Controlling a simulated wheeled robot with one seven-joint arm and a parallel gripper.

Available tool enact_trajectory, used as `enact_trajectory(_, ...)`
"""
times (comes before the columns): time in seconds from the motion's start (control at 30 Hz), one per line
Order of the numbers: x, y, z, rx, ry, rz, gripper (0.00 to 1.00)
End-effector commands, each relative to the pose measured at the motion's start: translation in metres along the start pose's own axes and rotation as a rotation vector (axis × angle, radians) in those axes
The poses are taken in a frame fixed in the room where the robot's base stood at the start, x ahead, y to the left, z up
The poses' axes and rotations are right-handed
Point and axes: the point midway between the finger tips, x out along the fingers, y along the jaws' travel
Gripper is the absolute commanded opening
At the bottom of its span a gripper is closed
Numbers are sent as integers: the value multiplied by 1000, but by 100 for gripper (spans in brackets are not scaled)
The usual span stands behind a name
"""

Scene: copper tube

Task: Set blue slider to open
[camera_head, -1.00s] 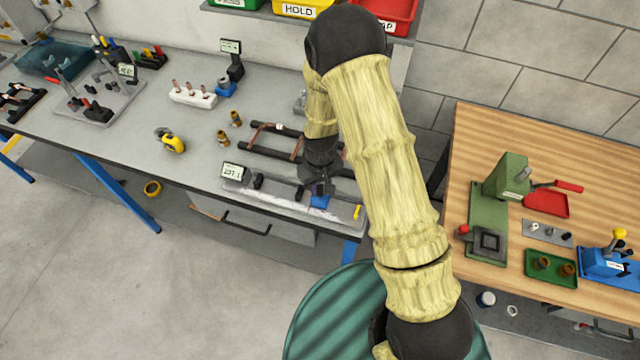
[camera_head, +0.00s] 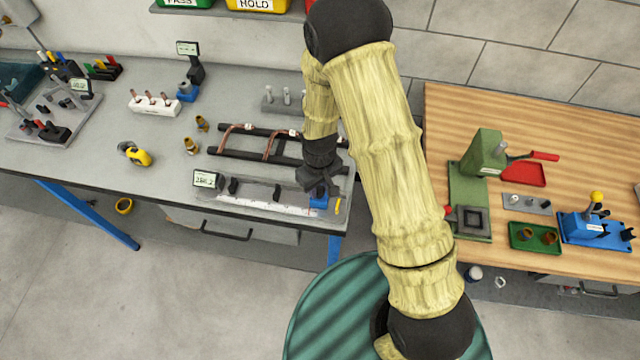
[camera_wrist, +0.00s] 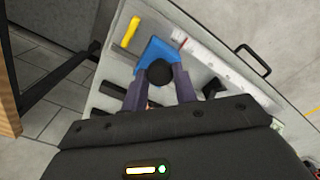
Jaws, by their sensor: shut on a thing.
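The blue slider (camera_head: 319,201) sits near the right end of a grey measuring fixture with a white ruler strip (camera_head: 262,205). A small display (camera_head: 206,179) stands at the fixture's left end; its digits are too small to read surely. My gripper (camera_head: 318,190) is over the slider. In the wrist view, its two fingers (camera_wrist: 160,82) are shut on the round black knob (camera_wrist: 159,72) on top of the blue slider (camera_wrist: 152,50). A yellow piece (camera_wrist: 131,31) lies beside the slider.
A dark rack with copper tubes (camera_head: 268,147) lies just behind the fixture. Brass fittings (camera_head: 191,146) and a yellow tape measure (camera_head: 135,154) are to its left. The bench's right edge is close to the slider, with a wooden table (camera_head: 440,130) beyond.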

Motion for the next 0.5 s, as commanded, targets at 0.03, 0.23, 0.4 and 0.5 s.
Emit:
enact_trajectory(0.03,-1,0,-2,-2,4,1,0)
enact_trajectory(0.23,-1,0,-2,-1,4,1,44)
enact_trajectory(0.4,-1,1,-1,1,3,1,50)
enact_trajectory(0.5,-1,1,-1,1,2,1,50)
